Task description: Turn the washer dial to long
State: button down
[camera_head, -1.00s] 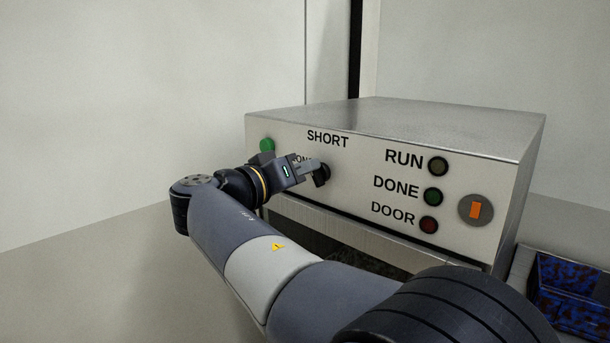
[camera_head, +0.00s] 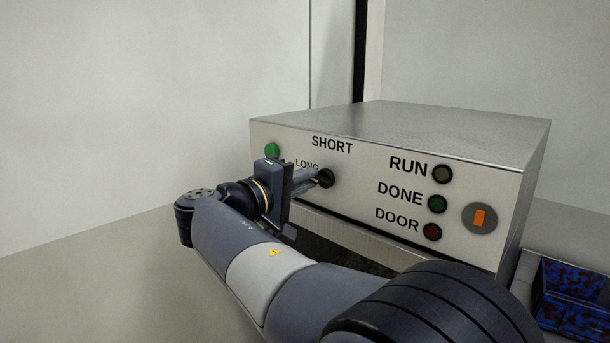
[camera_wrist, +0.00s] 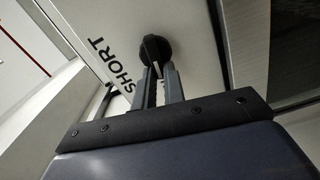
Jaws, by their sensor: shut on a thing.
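The dial (camera_head: 327,178) is a round black knob on the front panel of the silver machine (camera_head: 400,130). The word SHORT stands above it and the word LONG up and left of it, partly covered by my gripper. My gripper (camera_head: 321,177) reaches in from the left and is shut on the dial. In the wrist view the two fingers (camera_wrist: 158,72) close on the raised grip of the dial (camera_wrist: 154,48), with SHORT to its left. Which word the dial points at cannot be told.
A green button (camera_head: 272,150) is at the panel's left. RUN, DONE and DOOR lamps (camera_head: 437,203) and an orange switch (camera_head: 479,217) are at the right. A blue patterned container (camera_head: 575,295) is at lower right. The wall at left is bare.

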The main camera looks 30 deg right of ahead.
jog(key=shift+n, duration=0.7)
jog(key=shift+f, duration=0.15)
jog(key=c, duration=1.5)
grip_release()
jog(key=shift+a, duration=0.1)
jog(key=b+v, duration=0.2)
jog(key=v, duration=0.8)
jog(key=shift+s+a, duration=0.15)
jog(key=shift+a, duration=0.15)
jog(key=shift+d, duration=0.1)
